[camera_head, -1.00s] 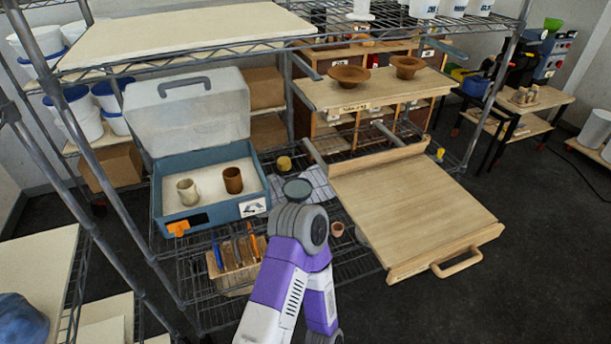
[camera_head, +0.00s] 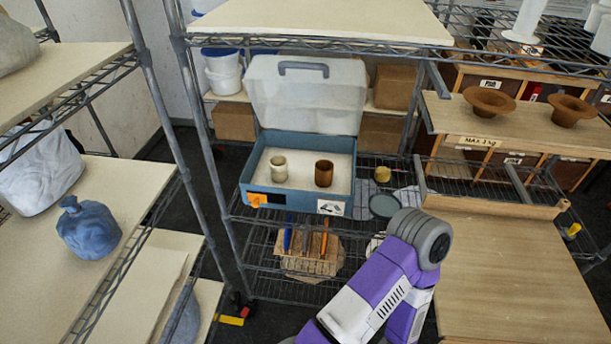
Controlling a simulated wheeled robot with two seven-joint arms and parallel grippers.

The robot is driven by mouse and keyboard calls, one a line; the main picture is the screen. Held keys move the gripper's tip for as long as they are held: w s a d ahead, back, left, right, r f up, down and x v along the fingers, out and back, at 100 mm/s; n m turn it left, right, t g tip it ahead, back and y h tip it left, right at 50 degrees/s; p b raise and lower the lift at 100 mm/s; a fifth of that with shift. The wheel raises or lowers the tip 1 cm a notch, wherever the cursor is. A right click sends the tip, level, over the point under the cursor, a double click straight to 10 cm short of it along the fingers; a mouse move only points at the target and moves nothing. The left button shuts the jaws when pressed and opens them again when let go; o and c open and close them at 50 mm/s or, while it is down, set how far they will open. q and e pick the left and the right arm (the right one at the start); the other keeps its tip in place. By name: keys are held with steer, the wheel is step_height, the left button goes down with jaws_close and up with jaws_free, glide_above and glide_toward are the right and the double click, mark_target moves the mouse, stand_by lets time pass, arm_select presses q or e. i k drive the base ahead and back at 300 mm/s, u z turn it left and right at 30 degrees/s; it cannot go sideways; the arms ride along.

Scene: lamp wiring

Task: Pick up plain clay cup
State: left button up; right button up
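Two cups stand upright in the open blue box: a pale cream cup (camera_head: 279,168) on the left and a plain brown clay cup (camera_head: 323,173) on the right. They stand apart on the box's light floor, with nothing touching them. A purple and white arm of mine reaches up from the bottom, its grey rounded joint (camera_head: 421,238) right of and nearer than the box. I cannot tell which arm it is. Neither gripper's fingers show.
The blue box (camera_head: 300,199) has its clear lid (camera_head: 308,95) raised behind. A tool block (camera_head: 310,262) stands below it. A yellowish small pot (camera_head: 382,174) and a grey-green disc (camera_head: 384,206) are to its right. A wooden board (camera_head: 515,275) lies at right. A shelf (camera_head: 320,18) overhangs the box.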

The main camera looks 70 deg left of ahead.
mark_target(323, 168)
steer(key=u, duration=2.05)
